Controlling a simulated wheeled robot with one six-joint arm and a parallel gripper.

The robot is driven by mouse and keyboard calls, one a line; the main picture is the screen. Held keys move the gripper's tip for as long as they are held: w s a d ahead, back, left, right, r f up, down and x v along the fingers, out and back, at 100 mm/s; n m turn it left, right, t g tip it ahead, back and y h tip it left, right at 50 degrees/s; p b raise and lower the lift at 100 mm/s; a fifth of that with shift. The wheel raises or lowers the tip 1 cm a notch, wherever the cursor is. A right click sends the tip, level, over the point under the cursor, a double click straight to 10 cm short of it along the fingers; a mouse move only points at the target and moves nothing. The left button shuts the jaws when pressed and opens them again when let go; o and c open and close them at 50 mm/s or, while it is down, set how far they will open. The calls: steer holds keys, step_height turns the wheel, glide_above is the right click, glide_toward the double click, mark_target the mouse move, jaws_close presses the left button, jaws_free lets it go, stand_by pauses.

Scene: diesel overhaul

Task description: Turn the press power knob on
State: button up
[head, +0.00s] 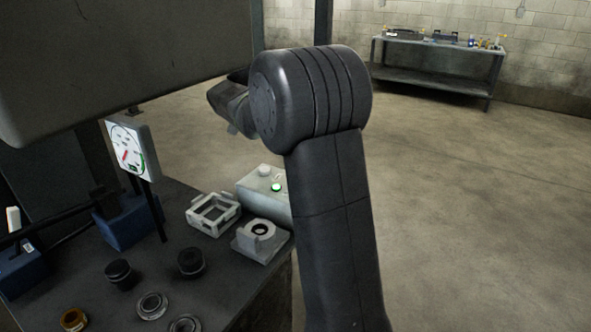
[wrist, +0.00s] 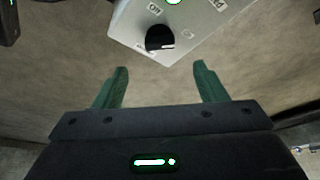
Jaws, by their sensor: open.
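The press power knob (wrist: 160,37) is a black round knob with a pale mark, on the light grey control box (wrist: 128,22). An "Off" label (wrist: 155,9) sits above it in the wrist view, and a lit green lamp (wrist: 174,2) is at the top edge. My gripper (wrist: 160,67) has two green fingers spread apart and empty. The knob lies ahead of the gap between them, not touched. In the head view the control box (head: 258,189) stands on the bench with its green lamp lit. My arm hides part of it there, and the fingers cannot be made out.
A gauge panel (head: 130,150) and the dark press body (head: 130,50) stand at the left. A square frame (head: 213,213), a bearing block (head: 260,240) and several round parts lie on the dark bench (head: 215,285). Open floor lies right; a far table (head: 440,80) holds items.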

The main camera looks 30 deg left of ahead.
steer(key=v, duration=0.5)
steer(key=shift+f, duration=0.1)
steer(key=b+x, duration=0.1)
steer(key=x, duration=1.2)
steer(key=shift+w+d+f, duration=0.1)
steer(key=shift+d+f, duration=0.05)
steer(key=shift+f, duration=0.15)
steer(key=shift+r, duration=0.1)
